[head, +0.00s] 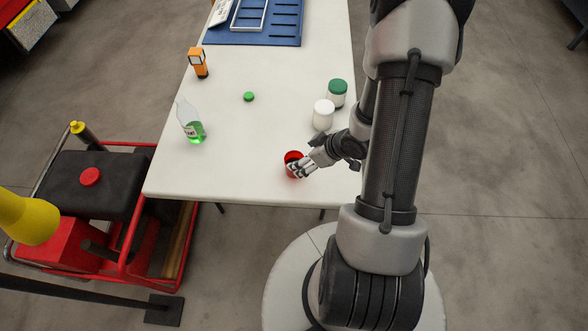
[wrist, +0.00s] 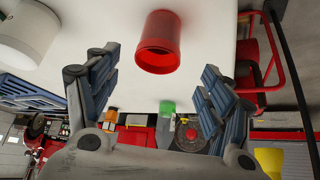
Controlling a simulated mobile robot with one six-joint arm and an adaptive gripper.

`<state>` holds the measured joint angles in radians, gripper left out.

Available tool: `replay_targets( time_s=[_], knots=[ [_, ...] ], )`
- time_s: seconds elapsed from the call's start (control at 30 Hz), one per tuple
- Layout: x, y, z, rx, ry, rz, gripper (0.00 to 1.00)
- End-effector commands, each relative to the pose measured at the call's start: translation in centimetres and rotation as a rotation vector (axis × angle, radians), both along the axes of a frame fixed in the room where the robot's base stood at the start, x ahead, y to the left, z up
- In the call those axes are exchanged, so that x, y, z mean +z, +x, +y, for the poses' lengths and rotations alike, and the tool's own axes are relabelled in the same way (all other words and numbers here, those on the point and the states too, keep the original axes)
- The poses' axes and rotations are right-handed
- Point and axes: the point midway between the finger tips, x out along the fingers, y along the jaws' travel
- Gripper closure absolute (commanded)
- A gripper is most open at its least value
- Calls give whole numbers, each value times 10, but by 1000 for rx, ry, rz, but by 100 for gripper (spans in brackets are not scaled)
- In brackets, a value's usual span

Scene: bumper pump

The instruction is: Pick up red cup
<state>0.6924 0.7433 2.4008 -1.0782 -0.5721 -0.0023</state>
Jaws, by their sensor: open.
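The red cup (head: 293,158) stands on the white table (head: 240,170) near its front right part, in the head view. It also shows in the wrist view (wrist: 160,42), at the top centre beyond the fingers. My gripper (head: 304,165) is right at the cup in the head view, and its fingers hide part of the cup. In the wrist view my gripper (wrist: 157,80) has its two fingers spread wide apart. The cup lies ahead of the gap between the fingertips, and nothing is held. Whether a finger touches the cup I cannot tell.
A white jar (head: 323,115) and a green-lidded jar (head: 337,93) stand behind my gripper. A bottle with green liquid (head: 190,122), a green cap (head: 249,97) and an orange device (head: 198,63) are to the left. A red cart (head: 110,262) stands beside the table. The table's middle is mostly clear.

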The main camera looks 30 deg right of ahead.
Motion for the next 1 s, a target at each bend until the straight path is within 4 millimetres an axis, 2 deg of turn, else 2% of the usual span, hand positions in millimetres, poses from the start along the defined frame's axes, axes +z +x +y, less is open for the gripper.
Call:
replay_targets(
  time_s=[0.03, 0.1, 0.37, 0.63, 0.9, 1.0],
  knots=[
    [-10, 4, 2, 4, 0, 0, 26],
    [-15, 8, 3, 2, 0, 0, 26],
    [-25, 17, 6, 2, -1, 0, 26],
    [-57, 40, 15, 2, -1, 2, 26],
    [-58, 43, 15, 0, -2, 0, 26],
    [-58, 43, 15, 0, -2, -1, 32]
  ],
)
